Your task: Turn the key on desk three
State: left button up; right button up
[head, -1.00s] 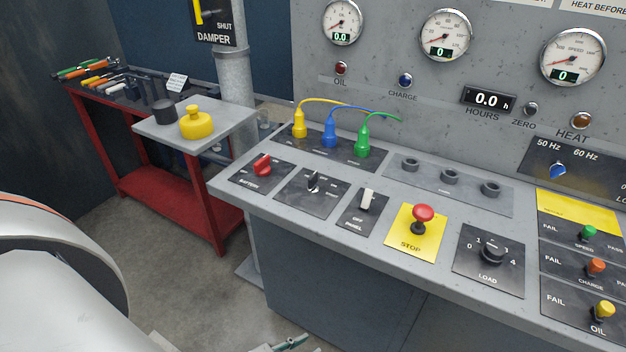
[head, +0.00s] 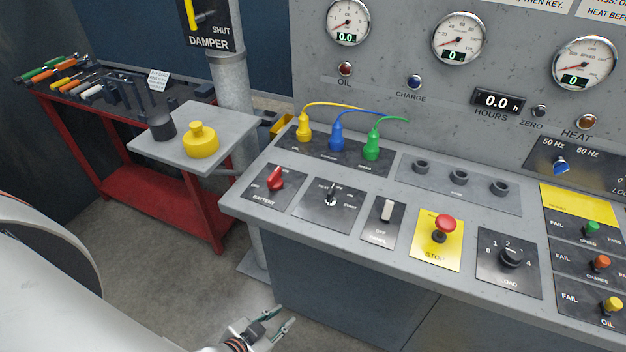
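The desk (head: 375,243) is a grey sloped console. The key (head: 332,196) is a small dark and silver piece standing in a black plate with position labels. The plate lies between the red battery knob (head: 276,180) and the panel switch (head: 387,211). The labels are too small to read surely. My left gripper (head: 284,314) is at the bottom of the head view, below the console's front edge and well apart from the key. Its two thin fingers are spread with nothing between them. My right gripper is not in view.
A red stop button (head: 444,225) and a load knob (head: 511,257) sit right of the key. Yellow, blue and green plugs (head: 337,137) with cables stand behind it. A red tool bench (head: 150,195) is at left. Open floor lies between bench and console.

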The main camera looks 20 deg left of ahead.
aim_at(331, 201)
jog(key=k+j, duration=0.15)
jog(key=j, duration=0.2)
jog(key=k+j, duration=0.35)
jog(key=j, duration=0.3)
